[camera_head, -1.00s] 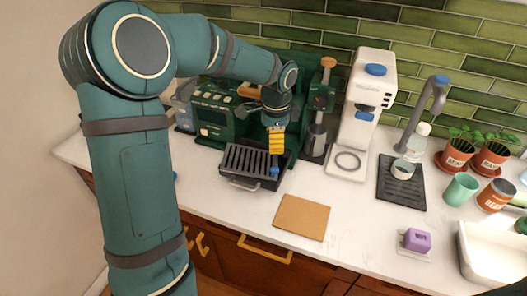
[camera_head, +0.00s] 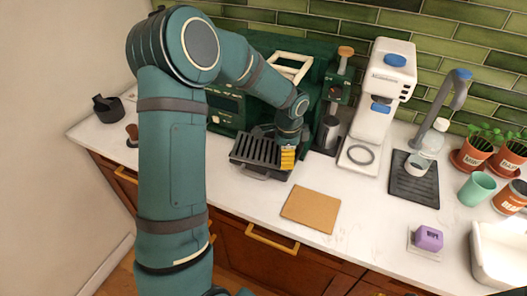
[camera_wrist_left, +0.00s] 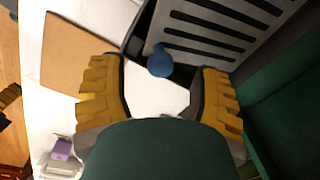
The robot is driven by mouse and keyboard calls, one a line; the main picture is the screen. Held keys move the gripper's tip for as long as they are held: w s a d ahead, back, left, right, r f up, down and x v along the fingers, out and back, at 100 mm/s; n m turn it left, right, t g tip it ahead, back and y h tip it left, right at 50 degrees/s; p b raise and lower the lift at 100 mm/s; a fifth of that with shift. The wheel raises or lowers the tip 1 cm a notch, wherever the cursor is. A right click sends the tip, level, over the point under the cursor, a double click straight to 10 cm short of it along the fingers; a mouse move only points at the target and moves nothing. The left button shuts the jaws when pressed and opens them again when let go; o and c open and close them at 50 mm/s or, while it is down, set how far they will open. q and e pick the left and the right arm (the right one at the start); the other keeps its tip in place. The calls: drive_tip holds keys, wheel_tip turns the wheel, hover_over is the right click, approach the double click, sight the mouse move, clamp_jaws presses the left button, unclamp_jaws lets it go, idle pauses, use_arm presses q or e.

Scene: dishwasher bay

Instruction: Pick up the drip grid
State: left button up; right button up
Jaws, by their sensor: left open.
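The drip grid (camera_head: 257,151) is a dark slotted plate on the tray at the front of the green coffee machine. In the left wrist view, the grid (camera_wrist_left: 215,38) shows grey with dark slots, and a round blue knob (camera_wrist_left: 160,61) stands at its near edge. My left gripper (camera_head: 287,168) has yellow fingers and is at the grid's right front corner, hiding the knob in the head view. In the wrist view, my left gripper (camera_wrist_left: 160,75) is open, with the knob in the gap between its fingers. No grip shows. My right gripper is not in view.
The green coffee machine (camera_head: 225,112) rises behind the grid. A white grinder (camera_head: 379,105) stands to the right. A brown mat (camera_head: 311,209) lies in front on the white counter. A dark mat (camera_head: 414,184) and a purple block (camera_head: 429,237) are farther right.

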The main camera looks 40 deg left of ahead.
use_arm(q)
wheel_tip(320, 180, down, 3)
drive_tip(key=shift+w+a+r, duration=0.1)
clamp_jaws()
idle(0.3)
